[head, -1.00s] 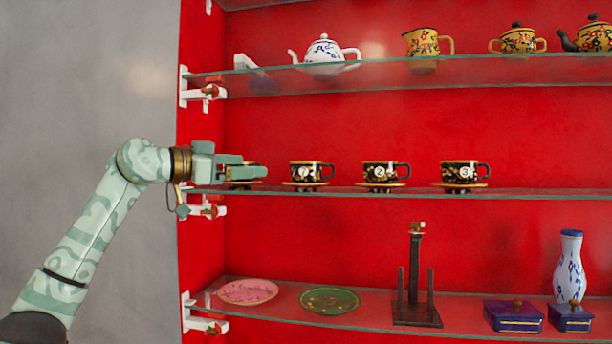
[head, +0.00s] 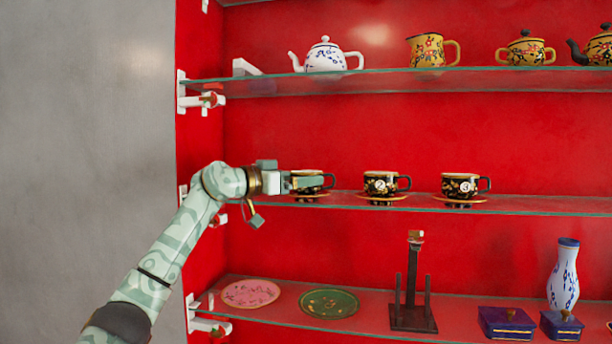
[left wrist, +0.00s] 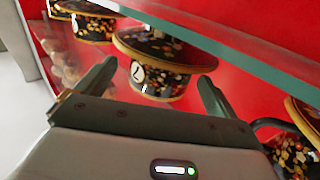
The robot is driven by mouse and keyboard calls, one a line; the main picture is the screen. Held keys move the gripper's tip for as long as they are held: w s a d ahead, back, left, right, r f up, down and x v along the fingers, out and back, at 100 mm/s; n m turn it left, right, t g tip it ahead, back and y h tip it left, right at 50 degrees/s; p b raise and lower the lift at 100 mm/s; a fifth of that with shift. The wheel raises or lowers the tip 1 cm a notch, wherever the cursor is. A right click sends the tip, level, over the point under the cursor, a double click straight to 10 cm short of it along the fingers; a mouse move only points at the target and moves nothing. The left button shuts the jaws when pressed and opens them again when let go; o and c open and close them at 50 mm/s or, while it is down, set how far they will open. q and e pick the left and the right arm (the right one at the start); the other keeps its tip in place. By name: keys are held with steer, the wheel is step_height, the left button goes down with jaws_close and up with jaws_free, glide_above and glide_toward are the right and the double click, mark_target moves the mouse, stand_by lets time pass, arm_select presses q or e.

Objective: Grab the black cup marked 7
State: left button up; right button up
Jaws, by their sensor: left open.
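The black cup marked 7 (head: 312,174) stands on a saucer (head: 308,195) on the middle glass shelf, left of the cups marked 2 and 3. My left gripper (head: 318,183) is in front of it in the head view and hides its number and much of its body. In the left wrist view the cup (left wrist: 165,76) shows its white 7 label between the two spread fingers of the left gripper (left wrist: 155,82). The fingers are open and hold nothing. Whether they touch the cup I cannot tell. My right gripper is not in view.
The cup marked 2 (head: 378,185) and the cup marked 3 (head: 458,186) stand to the right. Another black cup (left wrist: 92,28) shows at upper left in the wrist view. The upper shelf (head: 390,83) holds teapots; the lower shelf (head: 375,323) holds plates and boxes.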

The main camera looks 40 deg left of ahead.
arm_select(q)
steer(key=p+x, duration=0.1)
steer(key=x, duration=0.1)
steer(key=shift+w+r, duration=0.2)
steer(key=shift+w, duration=0.15)
steer(key=shift+w+d+f, duration=0.1)
steer(key=shift+w+f, duration=0.15)
steer(key=shift+w, duration=0.05)
steer(key=shift+s+r, duration=0.1)
steer(key=shift+s, duration=0.2)
steer(key=c, duration=1)
steer(key=shift+w, duration=0.1)
steer(key=shift+c, duration=0.3)
